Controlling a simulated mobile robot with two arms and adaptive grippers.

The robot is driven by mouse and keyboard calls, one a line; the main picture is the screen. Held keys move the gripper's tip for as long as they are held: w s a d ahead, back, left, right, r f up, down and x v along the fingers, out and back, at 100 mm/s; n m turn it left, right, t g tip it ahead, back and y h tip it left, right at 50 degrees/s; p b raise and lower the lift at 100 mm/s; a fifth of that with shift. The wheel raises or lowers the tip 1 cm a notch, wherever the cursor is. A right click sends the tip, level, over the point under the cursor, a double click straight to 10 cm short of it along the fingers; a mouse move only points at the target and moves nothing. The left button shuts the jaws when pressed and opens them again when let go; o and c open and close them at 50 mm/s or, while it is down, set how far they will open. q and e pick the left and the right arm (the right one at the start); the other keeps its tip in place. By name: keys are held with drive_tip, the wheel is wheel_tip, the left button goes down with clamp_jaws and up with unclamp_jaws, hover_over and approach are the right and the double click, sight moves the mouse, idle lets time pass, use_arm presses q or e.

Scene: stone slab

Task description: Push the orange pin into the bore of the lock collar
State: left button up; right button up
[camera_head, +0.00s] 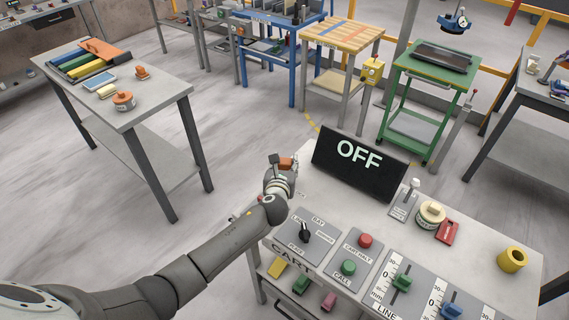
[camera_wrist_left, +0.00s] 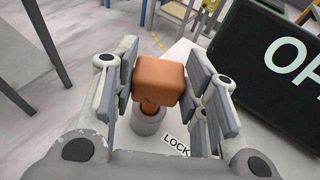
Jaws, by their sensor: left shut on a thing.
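The orange pin has a block-shaped head (camera_wrist_left: 158,80) and a thinner shank below it. My left gripper (camera_wrist_left: 164,86) is shut on the head, one finger pad on each side. The grey round lock collar (camera_wrist_left: 147,124) shows below the head in the left wrist view, beside a LOCK label (camera_wrist_left: 177,145). The shank shows at the collar's top; I cannot tell how deep it sits in the bore. In the head view my left gripper (camera_head: 281,172) is at the far left corner of the panel table, with the orange pin head (camera_head: 287,163) showing; the collar is hidden there.
A black OFF sign (camera_head: 360,165) stands just right of my left gripper. The panel table (camera_head: 470,262) carries a rotary knob (camera_head: 305,232), a red button (camera_head: 365,240), sliders and a yellow ring (camera_head: 512,260). Open floor lies left of it.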

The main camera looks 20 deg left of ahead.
use_arm(q)
drive_tip(key=shift+f+b, duration=1.15)
drive_tip(key=shift+f, duration=0.35)
drive_tip(key=o, duration=1.2)
drive_tip(key=shift+o, duration=0.2)
drive_tip(key=shift+f, duration=0.1)
drive_tip(key=shift+s, duration=0.15)
drive_tip(key=v, duration=1.2)
